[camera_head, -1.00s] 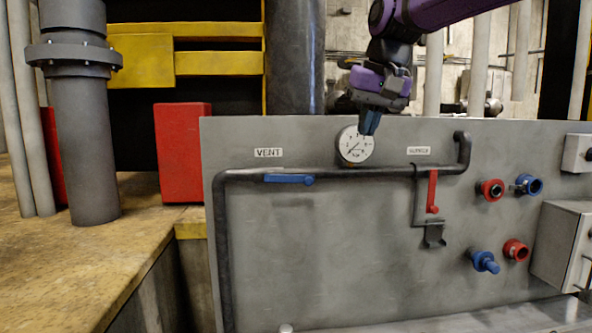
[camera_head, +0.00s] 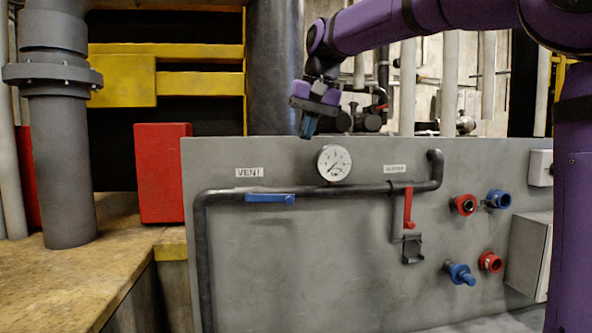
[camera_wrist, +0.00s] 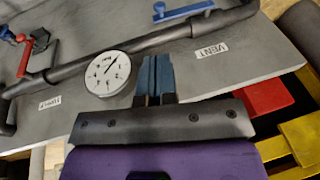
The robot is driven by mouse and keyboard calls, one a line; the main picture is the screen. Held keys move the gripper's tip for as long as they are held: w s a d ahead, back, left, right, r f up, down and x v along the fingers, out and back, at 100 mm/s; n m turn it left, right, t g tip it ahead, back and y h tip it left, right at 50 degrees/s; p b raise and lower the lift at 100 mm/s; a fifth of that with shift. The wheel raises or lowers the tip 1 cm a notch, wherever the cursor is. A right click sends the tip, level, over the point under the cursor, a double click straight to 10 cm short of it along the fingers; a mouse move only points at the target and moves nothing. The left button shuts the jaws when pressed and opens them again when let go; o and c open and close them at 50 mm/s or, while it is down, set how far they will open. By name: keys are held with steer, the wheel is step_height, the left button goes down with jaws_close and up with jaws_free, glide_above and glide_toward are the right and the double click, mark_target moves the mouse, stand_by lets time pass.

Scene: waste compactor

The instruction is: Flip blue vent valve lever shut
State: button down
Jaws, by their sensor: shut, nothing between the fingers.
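The blue vent lever (camera_head: 270,198) lies flat along the dark pipe (camera_head: 330,190), below the VENT label (camera_head: 249,172). In the wrist view the blue lever (camera_wrist: 183,11) is at the top, beyond the fingertips. My gripper (camera_head: 307,134) is shut and empty, pointing down just above the panel's top edge, left of the gauge. It is above and to the right of the lever, apart from it. In the wrist view my gripper's blue fingers (camera_wrist: 154,62) are together beside the gauge.
A white round gauge (camera_head: 334,163) stands on the pipe. A red lever (camera_head: 408,208) hangs down to the right, with a dark latch (camera_head: 412,248) below it. Red and blue fittings (camera_head: 463,205) stick out further right. A red box (camera_head: 162,172) stands left of the panel (camera_head: 300,260).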

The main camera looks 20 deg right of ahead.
mark_target(291, 200)
steer(key=x, duration=1.3)
steer(key=shift+f, duration=0.4)
steer(key=shift+f, duration=0.1)
steer(key=shift+d+f+y, duration=0.2)
steer(key=shift+f+y, duration=0.35)
steer(key=shift+y, duration=0.15)
steer(key=w+a+f+m+t+y, duration=0.1)
steer(key=a+f+t+y, duration=0.3)
steer(key=f+y, duration=0.7)
steer(key=shift+a+m+y, duration=0.7)
steer(key=shift+a+y, duration=0.65)
steer(key=shift+y, duration=0.15)
steer(key=shift+w+a, duration=0.1)
